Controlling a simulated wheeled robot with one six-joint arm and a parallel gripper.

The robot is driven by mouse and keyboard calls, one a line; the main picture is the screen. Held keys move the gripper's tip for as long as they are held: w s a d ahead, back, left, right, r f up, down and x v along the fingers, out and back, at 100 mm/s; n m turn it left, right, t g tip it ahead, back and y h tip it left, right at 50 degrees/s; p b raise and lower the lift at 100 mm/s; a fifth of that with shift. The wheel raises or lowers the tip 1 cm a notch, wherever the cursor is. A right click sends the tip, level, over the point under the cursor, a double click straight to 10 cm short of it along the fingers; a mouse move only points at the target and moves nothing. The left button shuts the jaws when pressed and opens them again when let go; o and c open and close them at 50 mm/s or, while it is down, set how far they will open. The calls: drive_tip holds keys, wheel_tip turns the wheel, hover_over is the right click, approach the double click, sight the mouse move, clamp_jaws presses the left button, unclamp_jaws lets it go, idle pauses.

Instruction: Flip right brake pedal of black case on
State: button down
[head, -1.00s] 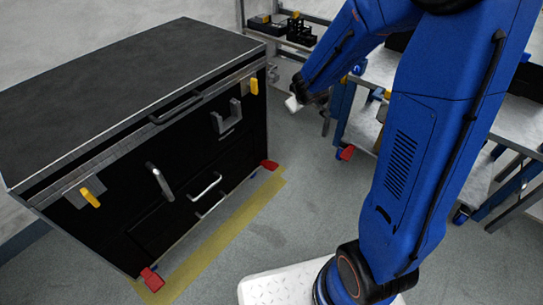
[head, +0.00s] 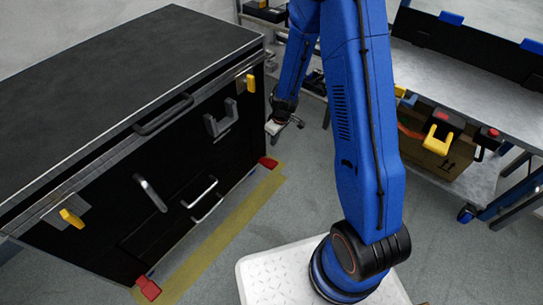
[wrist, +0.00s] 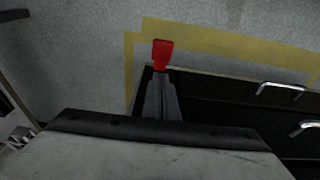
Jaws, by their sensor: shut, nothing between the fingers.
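The black case (head: 192,112) stands at the left in the head view, with a dark flat top. Its right brake pedal (head: 268,162) is a small red tab low at the case's right front corner. The pedal also shows in the wrist view (wrist: 162,54), just past the tips of the dark grey fingers. My gripper (head: 274,128) is above the pedal, beside the case's right front edge. In the wrist view my gripper (wrist: 161,76) is shut and empty; I cannot tell whether it touches the pedal. The left brake pedal (head: 148,288) is red too.
Silver handles (head: 203,191) and yellow latches (head: 72,217) stick out of the case front. Yellow tape (head: 225,225) marks the floor around it. A workbench (head: 480,90) with a cardboard box (head: 438,155) below stands at the right.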

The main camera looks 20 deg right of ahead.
drive_tip(key=shift+f, duration=0.15)
hover_over(271, 163)
drive_tip(key=shift+f, duration=4.95)
drive_tip(key=shift+s+d+f, duration=0.15)
drive_tip(key=shift+f, duration=0.75)
drive_tip(key=shift+s+d+f, duration=0.1)
drive_tip(key=shift+s+f, duration=0.05)
drive_tip(key=shift+f, duration=0.75)
drive_tip(key=shift+d+f, duration=0.1)
drive_tip(key=shift+f, duration=0.1)
